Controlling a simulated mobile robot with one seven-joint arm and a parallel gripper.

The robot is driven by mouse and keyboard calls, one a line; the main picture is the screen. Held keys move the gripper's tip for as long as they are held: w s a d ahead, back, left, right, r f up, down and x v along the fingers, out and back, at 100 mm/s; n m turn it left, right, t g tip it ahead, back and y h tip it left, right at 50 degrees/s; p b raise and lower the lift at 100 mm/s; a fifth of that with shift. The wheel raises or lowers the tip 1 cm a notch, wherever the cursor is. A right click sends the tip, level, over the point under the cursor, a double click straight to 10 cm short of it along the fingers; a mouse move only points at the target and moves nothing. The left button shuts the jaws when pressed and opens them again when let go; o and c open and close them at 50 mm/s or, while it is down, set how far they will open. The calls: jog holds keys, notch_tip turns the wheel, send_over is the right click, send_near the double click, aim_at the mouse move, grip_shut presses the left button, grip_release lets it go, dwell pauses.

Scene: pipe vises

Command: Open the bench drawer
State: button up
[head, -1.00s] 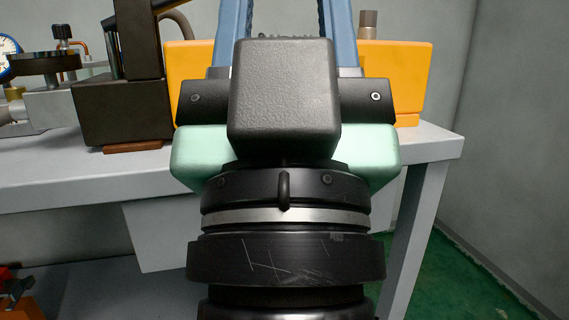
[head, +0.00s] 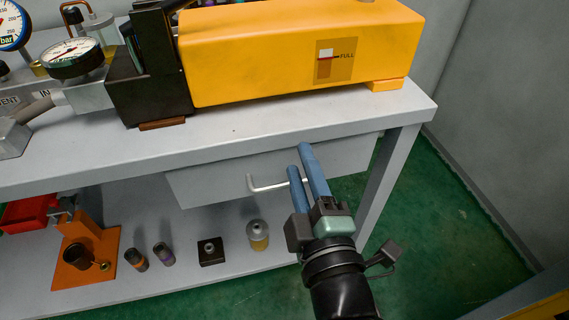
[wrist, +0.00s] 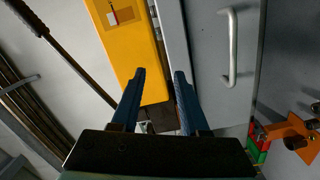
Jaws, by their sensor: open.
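The bench drawer (head: 215,180) is a pale grey box under the bench top, its front looking closed. Its white bar handle (head: 250,184) sticks out from the front, and my fingers cover its right end in the head view. The drawer front (wrist: 207,60) and handle (wrist: 232,50) also show in the wrist view, turned on their side, right of my fingers. My gripper (head: 298,159) has two blue fingers, apart and empty, in front of the drawer's right half. In the wrist view my gripper (wrist: 160,74) has the handle outside its fingers, with a visible gap.
On the bench top (head: 240,135) stand a yellow pump tank (head: 270,50) and a pressure gauge (head: 75,58). The lower shelf (head: 190,235) holds an orange vise (head: 80,255) and several small parts. Green floor (head: 440,240) is clear right of the bench leg (head: 390,180).

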aim_at(284, 183)
jog(key=s+f+n+g+p, duration=0.25)
jog(key=s+f+n, duration=0.3)
jog(key=f, duration=0.35)
jog(key=shift+m, duration=0.45)
jog(key=x, duration=0.6)
jog(key=p+x, duration=0.1)
jog(key=x, duration=0.5)
jog(key=shift+w+d+r, duration=0.1)
jog(key=shift+w+d, duration=0.05)
jog(key=shift+d, duration=0.1)
grip_shut()
